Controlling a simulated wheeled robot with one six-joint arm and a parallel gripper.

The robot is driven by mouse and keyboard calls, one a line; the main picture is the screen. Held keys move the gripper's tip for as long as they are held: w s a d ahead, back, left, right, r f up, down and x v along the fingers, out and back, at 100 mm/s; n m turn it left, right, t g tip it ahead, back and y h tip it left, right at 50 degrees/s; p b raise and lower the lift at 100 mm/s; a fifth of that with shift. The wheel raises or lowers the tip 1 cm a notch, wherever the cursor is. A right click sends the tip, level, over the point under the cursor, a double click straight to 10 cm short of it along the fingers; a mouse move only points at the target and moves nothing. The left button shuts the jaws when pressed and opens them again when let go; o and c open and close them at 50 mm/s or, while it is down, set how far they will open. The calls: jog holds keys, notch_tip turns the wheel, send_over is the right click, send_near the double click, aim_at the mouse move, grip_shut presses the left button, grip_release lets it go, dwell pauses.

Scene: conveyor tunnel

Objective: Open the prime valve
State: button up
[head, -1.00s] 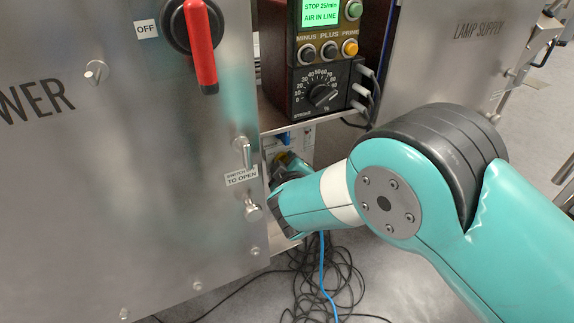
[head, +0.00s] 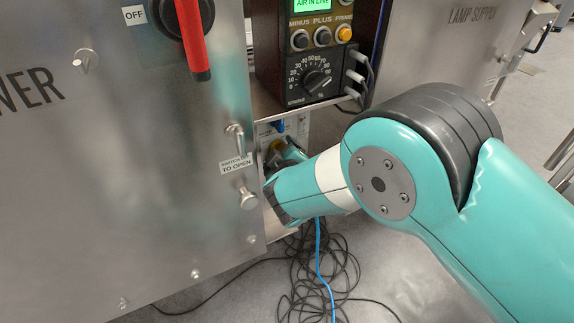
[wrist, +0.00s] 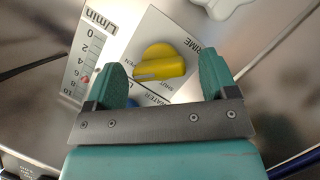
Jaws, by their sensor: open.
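The prime valve is a yellow knob (wrist: 160,62) on a white panel marked PRIME, with OPEN and SHUT printed beside it, in the wrist view. A pale line on the knob's near end points between these words, closer to SHUT. My gripper (wrist: 162,70) is open, with one teal finger to each side of the knob. I cannot tell whether either finger touches it. In the head view my gripper (head: 285,156) reaches into the recess below the pump and largely hides the knob.
A flow scale (wrist: 85,55) marked L/min lies left of the knob, and a blue part (wrist: 133,102) shows behind the gripper's edge. In the head view a steel cabinet (head: 110,190) with a red handle (head: 192,40) stands close left. Loose cables (head: 318,270) lie on the floor.

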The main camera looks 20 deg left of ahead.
jog(key=p+v, duration=0.1)
jog(key=v, duration=1.6)
jog(key=shift+p, duration=0.3)
